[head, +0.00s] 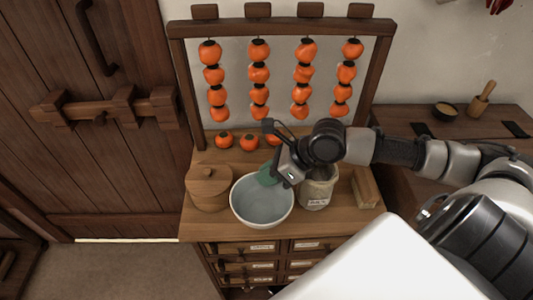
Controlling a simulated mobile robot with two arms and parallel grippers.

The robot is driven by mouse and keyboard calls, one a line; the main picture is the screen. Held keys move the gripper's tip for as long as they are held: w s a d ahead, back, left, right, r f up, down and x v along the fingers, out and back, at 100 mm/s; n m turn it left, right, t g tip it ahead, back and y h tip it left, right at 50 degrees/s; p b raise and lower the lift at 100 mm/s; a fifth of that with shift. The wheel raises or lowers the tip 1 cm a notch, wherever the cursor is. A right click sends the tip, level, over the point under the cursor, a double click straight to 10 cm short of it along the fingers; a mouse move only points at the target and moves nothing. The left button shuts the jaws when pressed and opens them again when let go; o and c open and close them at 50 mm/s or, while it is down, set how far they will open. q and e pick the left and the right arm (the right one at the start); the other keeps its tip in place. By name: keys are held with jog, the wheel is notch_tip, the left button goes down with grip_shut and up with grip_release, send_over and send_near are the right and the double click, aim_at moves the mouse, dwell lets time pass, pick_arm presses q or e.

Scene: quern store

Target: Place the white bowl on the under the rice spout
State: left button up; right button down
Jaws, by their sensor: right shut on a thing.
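The white bowl (245,214) stands upright, empty, near the front edge of the wooden cabinet top. My right gripper (270,176) comes in from the right and is shut on the bowl's far right rim. A green part at its tip overlaps the inside of the rim. Whether the bowl's base touches the cabinet top is hard to tell. I cannot make out a rice spout in this view. My left gripper is not in view.
A round lidded wooden box (208,190) stands close left of the bowl, and a labelled jar (316,192) close right. Orange fruits (249,142) lie behind, under a wooden rack (186,95) of hanging fruit strings. A side table (440,124) holds a mortar.

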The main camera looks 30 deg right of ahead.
aim_at(266, 205)
jog(key=s+a+p, duration=0.2)
jog(key=s, duration=0.1)
jog(key=shift+r+p, duration=0.1)
jog(key=shift+p, duration=0.25)
jog(key=shift+s+a, duration=0.35)
jog(key=shift+s, duration=0.35)
jog(key=shift+w+a, duration=0.15)
jog(key=shift+w, duration=0.1)
jog(key=w+a+r+b, duration=0.1)
jog(key=w+r, duration=0.1)
jog(key=w+a+r+b, duration=0.1)
jog(key=w+a+r, duration=0.1)
jog(key=shift+w+a+r, duration=0.2)
jog(key=shift+a+r, duration=0.05)
jog(key=shift+r, duration=0.1)
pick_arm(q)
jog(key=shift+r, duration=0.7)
pick_arm(e)
jog(key=shift+s+d, duration=0.1)
